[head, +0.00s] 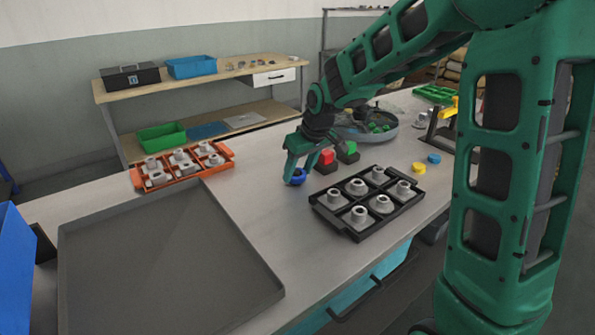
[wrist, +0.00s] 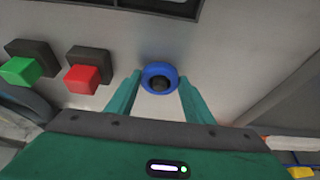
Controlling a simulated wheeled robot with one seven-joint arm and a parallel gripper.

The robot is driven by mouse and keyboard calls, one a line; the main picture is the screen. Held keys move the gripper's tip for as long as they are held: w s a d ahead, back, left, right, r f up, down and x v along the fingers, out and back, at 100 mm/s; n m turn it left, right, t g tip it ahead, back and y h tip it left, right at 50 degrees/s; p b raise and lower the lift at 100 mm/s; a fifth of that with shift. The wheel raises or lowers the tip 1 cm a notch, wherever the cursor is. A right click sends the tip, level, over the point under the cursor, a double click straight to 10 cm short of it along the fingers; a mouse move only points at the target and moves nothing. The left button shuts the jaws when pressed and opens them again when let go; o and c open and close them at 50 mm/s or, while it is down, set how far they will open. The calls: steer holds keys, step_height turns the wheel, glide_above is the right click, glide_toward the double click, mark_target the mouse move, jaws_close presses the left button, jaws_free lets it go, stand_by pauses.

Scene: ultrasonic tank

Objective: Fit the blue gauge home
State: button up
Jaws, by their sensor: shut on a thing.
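The blue gauge (head: 298,177) is a small blue ring at the tips of my gripper (head: 296,171), low over the middle of the table. In the wrist view the blue gauge (wrist: 148,84) sits between the two green fingertips of my gripper (wrist: 160,90), with a dark round centre. My gripper is shut on it. Whether the ring touches the table I cannot tell. The fingers partly hide it in the head view.
A black tray (head: 344,228) of grey flanged parts lies right of my gripper. Red (head: 326,157) and green (head: 348,148) blocks stand close behind. An orange tray (head: 137,180) and a large grey tray (head: 160,270) lie left. Yellow (head: 418,168) and blue (head: 434,158) discs lie right.

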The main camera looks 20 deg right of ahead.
steer(key=o, duration=1.3)
steer(key=v, duration=1)
steer(key=shift+d+r, duration=0.1)
steer(key=shift+r, duration=0.2)
steer(key=s+d+f+m+g+h, duration=0.1)
steer(key=s+d+m, duration=0.2)
steer(key=s+d, duration=0.4)
steer(key=s+d+f+m+g+h, duration=0.15)
steer(key=s+d, duration=0.35)
steer(key=s, duration=0.5)
steer(key=s+d+f+m, duration=0.1)
steer(key=s, duration=0.4)
steer(key=s+d+f+m+g+y, duration=0.1)
steer(key=s+f+m, duration=0.1)
steer(key=s, duration=0.4)
steer(key=s+d+f+m+g, duration=0.1)
steer(key=s+f+m, duration=0.1)
steer(key=s, duration=0.4)
steer(key=shift+s+d+m, duration=0.2)
steer(key=shift+d+m, duration=0.05)
steer(key=shift+d, duration=0.05)
